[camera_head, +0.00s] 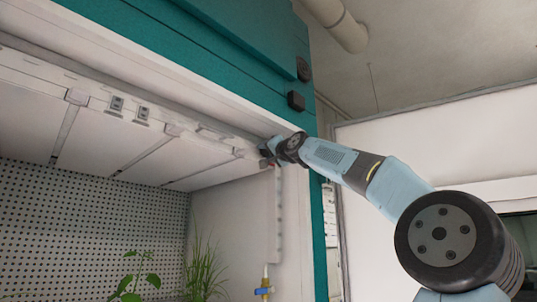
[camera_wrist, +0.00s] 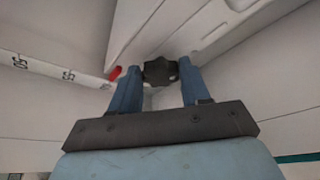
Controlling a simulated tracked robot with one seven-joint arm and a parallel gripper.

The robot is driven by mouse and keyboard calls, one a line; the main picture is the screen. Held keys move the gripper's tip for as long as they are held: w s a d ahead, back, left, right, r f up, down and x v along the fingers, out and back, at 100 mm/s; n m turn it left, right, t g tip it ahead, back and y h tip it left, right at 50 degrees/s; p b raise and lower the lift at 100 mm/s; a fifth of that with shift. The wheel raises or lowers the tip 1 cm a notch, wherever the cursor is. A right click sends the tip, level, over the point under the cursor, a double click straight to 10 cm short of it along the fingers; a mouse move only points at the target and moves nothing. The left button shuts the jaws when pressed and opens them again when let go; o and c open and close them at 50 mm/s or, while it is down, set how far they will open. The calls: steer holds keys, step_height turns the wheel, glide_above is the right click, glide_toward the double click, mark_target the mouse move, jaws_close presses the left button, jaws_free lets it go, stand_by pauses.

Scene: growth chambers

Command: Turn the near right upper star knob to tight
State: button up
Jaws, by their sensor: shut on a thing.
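A dark star knob (camera_wrist: 160,71) shows in the wrist view between the two blue fingers of my gripper (camera_wrist: 158,78). The fingers are shut on it, one on each side. The knob sits up near the corner of the white panels. In the head view my gripper (camera_head: 267,152) reaches the right end of the white upper panel (camera_head: 205,172), close under the teal frame. There the knob is too small and too covered by my gripper to make out. How tight it is turned cannot be told.
A small red part (camera_wrist: 115,73) is just left of the knob. A white vertical strip (camera_head: 274,215) hangs below my gripper, with a blue valve (camera_head: 264,291) at its foot. Green plants (camera_head: 203,268) stand lower left. A perforated back wall (camera_head: 75,230) closes the chamber.

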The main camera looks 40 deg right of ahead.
steer(key=m+g+h, duration=0.1)
steer(key=m, duration=0.2)
steer(key=m+g, duration=0.1)
steer(key=m, duration=0.2)
steer(key=shift+r+h, duration=0.2)
steer(key=shift+h, duration=0.2)
steer(key=shift+r+m+g, duration=0.1)
steer(key=shift+m+g, duration=0.3)
steer(key=shift+m, duration=0.8)
steer(key=shift+r+m+g, duration=0.1)
steer(key=shift+m+g, duration=0.3)
steer(key=shift+m, duration=0.8)
steer(key=shift+a+m, duration=0.1)
steer(key=shift+m, duration=0.2)
steer(key=o, duration=1.1)
steer(key=shift+c, duration=0.2)
steer(key=v, duration=1.3)
steer(key=shift+s+a, duration=0.15)
steer(key=shift+s, duration=0.25)
steer(key=shift+r, duration=0.1)
